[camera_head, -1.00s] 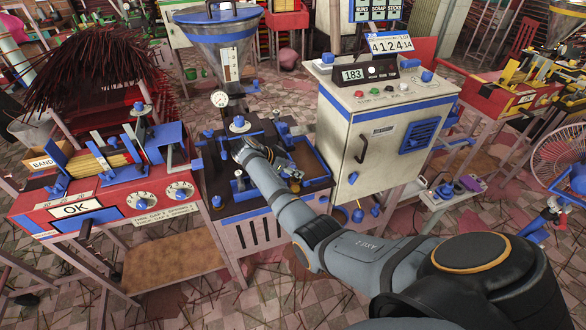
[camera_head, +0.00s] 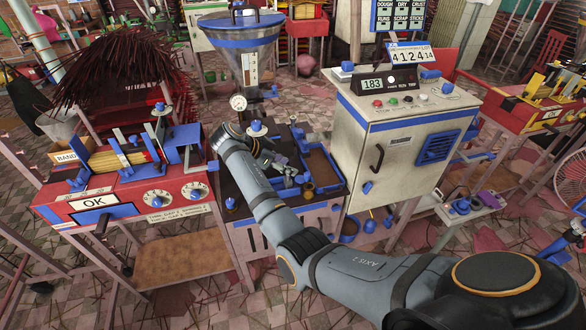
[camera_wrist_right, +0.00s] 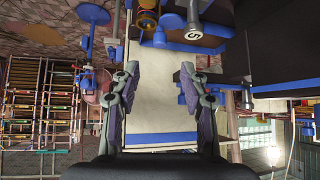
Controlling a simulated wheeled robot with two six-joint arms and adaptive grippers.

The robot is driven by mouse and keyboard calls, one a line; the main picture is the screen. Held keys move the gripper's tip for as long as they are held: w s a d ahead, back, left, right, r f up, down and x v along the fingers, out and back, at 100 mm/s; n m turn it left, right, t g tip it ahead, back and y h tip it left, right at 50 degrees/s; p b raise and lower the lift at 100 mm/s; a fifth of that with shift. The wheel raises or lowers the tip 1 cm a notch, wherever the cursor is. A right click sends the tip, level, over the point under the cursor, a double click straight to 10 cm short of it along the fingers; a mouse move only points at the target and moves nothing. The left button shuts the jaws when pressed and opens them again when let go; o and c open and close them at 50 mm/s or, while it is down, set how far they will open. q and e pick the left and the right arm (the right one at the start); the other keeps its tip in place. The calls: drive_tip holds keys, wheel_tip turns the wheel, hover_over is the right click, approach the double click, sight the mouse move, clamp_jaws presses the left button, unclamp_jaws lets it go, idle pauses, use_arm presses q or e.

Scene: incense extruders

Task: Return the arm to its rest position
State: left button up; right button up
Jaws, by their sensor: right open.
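My right arm (camera_head: 345,268) reaches in from the lower right of the head view, over the dark bench of the extruder. Its wrist bends near the pressure gauge, and the right gripper (camera_head: 283,167) is small and partly lost among the bench parts. In the right wrist view the right gripper (camera_wrist_right: 160,82) shows two grey-purple fingers spread wide apart, with nothing between them. A pale panel with blue bands fills the gap behind them. My left gripper is not in view.
A steel hopper (camera_head: 242,55) and a gauge (camera_head: 238,102) stand behind the arm. A white control cabinet (camera_head: 395,150) stands close to its right. A red machine marked OK (camera_head: 135,200) stands left, below a pile of dark sticks (camera_head: 112,75). Open floor lies in front.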

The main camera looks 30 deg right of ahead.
idle(0.4)
drive_tip(key=s+d+f+n+t+y, duration=0.2)
drive_tip(key=s+f+n+y, duration=0.2)
drive_tip(key=s+f+n, duration=0.8)
drive_tip(key=s+a+n+t+y, duration=0.1)
drive_tip(key=s+a+n+y, duration=0.2)
drive_tip(key=s, duration=0.6)
drive_tip(key=s+a+n+t+y, duration=0.1)
drive_tip(key=s+a+n, duration=0.3)
drive_tip(key=s, duration=0.4)
drive_tip(key=s+d+f+g+p, duration=0.1)
drive_tip(key=d+f, duration=0.1)
drive_tip(key=f, duration=1)
drive_tip(key=s+d+f+g+p, duration=0.1)
drive_tip(key=f, duration=1)
drive_tip(key=s+d+f+g+p, duration=0.1)
drive_tip(key=s+f, duration=1.5)
drive_tip(key=s, duration=0.2)
drive_tip(key=shift+s+d+m, duration=0.2)
drive_tip(key=shift+s+m, duration=0.15)
drive_tip(key=shift+m, duration=0.05)
